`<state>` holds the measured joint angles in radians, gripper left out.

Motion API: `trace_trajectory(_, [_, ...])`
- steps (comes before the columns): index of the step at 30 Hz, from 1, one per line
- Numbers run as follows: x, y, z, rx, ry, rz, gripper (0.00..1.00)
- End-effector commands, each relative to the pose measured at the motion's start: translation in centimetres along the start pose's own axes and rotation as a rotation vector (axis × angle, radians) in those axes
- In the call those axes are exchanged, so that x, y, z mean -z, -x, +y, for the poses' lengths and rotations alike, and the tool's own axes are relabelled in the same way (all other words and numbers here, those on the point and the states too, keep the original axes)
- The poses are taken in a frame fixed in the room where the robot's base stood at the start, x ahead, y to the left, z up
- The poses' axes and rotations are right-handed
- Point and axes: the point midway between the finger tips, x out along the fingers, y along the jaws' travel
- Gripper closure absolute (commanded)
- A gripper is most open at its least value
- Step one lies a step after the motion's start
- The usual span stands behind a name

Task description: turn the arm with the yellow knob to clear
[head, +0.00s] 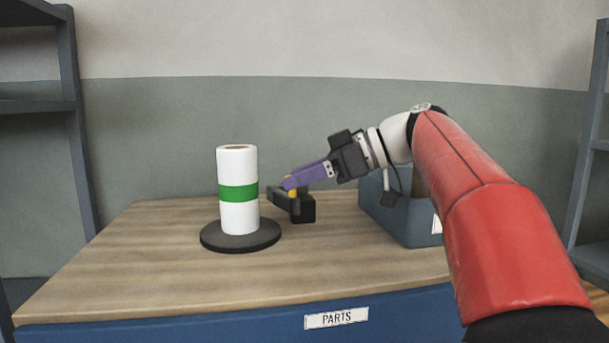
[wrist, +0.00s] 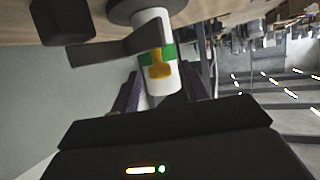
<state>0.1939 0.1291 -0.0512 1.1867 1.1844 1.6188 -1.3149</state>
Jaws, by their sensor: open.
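A dark block (head: 303,208) stands on the table, with a short dark arm (wrist: 115,47) turned out towards the white roll's side. The yellow knob (wrist: 160,65) is at the arm's free end; in the head view (head: 292,193) it is partly hidden by my fingers. My gripper (head: 288,184) has purple fingers and is open at the knob. In the wrist view the knob lies between the lines of the two fingers (wrist: 162,80), with a gap on each side. I cannot tell whether the fingertips reach past it.
A white roll with a green band (head: 238,215) stands upright on a dark round base (head: 240,238), left of the block. A blue-grey bin (head: 395,220) stands on the right, behind my arm. The wooden tabletop (head: 160,270) is clear at the front left. Shelves stand at both sides.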

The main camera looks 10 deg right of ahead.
Motion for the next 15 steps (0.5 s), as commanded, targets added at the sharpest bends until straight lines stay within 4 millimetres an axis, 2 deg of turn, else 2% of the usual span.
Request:
trace_trajectory(4, [0.0, 1.2, 0.1, -0.003, 0.000, 0.000, 0.55])
trace_trajectory(12, [0.0, 5.8, 0.1, -0.006, 0.000, 0.000, 0.55])
trace_trajectory(15, [0.0, 7.0, 0.1, -0.004, 0.000, 0.001, 0.55])
